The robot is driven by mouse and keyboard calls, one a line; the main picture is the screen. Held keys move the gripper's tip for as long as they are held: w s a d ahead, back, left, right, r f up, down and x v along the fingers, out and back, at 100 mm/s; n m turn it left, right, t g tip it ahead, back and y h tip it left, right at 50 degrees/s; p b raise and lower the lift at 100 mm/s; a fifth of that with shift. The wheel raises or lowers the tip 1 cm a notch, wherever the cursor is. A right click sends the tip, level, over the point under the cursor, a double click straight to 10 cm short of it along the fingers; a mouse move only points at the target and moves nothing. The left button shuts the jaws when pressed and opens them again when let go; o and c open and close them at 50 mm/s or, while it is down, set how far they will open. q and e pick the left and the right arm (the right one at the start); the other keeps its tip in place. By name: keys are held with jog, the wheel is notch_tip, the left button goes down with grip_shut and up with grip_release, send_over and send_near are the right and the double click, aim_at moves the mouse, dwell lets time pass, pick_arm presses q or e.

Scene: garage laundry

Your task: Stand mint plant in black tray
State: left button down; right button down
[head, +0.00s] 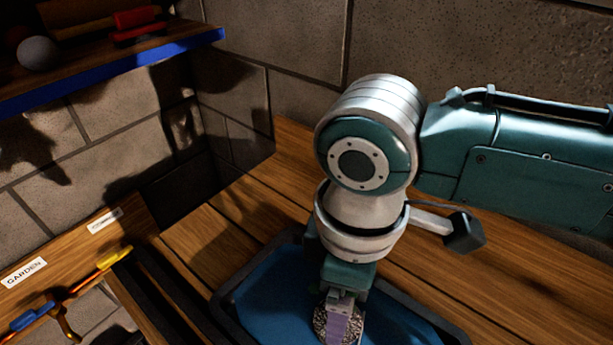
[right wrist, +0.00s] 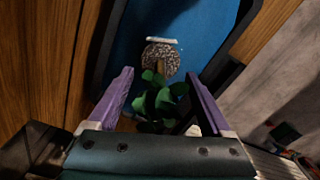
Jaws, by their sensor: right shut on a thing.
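The mint plant (right wrist: 158,102) shows green leaves in the right wrist view, with a round patch of speckled soil and a pale rim beyond them. In the head view only the speckled part (head: 321,323) shows at the bottom edge; the leaves are hidden there. My right gripper (head: 340,325) points down with its purple fingers on either side of the plant, shut on it. The plant is over the blue floor of the black tray (head: 223,296); I cannot tell whether it touches that floor. The tray's rim also shows in the right wrist view (right wrist: 241,42). My left gripper is out of view.
The tray lies on a wooden plank bench (head: 235,215) against a block wall. A shelf with a blue edge (head: 110,72) hangs at upper left. A labelled board (head: 75,250) with hung tools is at lower left. Bare planks lie right of the tray.

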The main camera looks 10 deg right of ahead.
jog(key=shift+f, duration=0.1)
grip_release()
notch_tip(320, 180, up, 12)
jog(key=shift+r+p, duration=0.15)
jog(key=shift+p, duration=1.1)
